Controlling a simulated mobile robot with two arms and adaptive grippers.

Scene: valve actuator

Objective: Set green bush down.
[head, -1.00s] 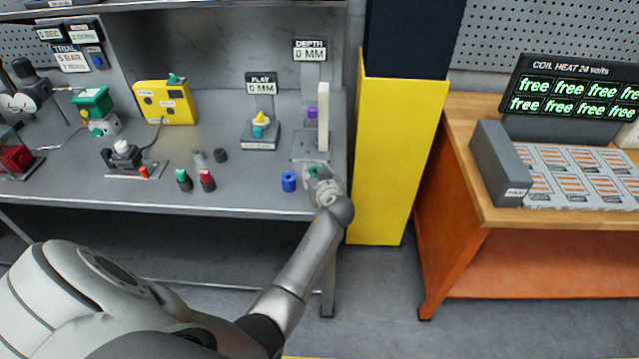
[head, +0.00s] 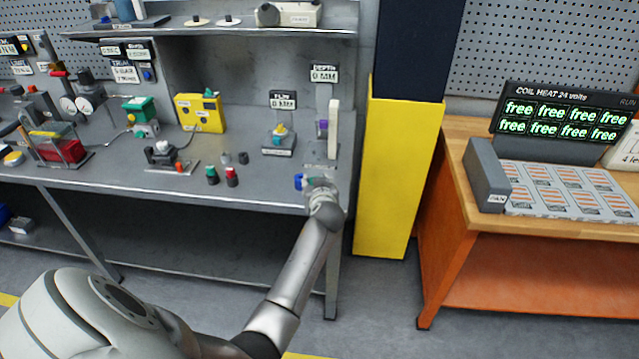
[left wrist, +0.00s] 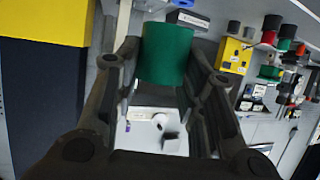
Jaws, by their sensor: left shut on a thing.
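My left gripper (head: 320,188) is shut on the green bush (left wrist: 165,53), a plain green cylinder that shows between the two fingers in the left wrist view. In the head view only a little green (head: 317,181) shows at the fingertips, at the front right of the grey workbench (head: 265,190). I cannot tell whether the bush touches the bench top. A blue bush (head: 299,182) stands on the bench just left of the gripper. My right gripper is not in view.
A green-topped piece (head: 212,176) and a red-topped piece (head: 232,177) stand farther left. A yellow pillar (head: 395,170) rises beyond the bench's right end.

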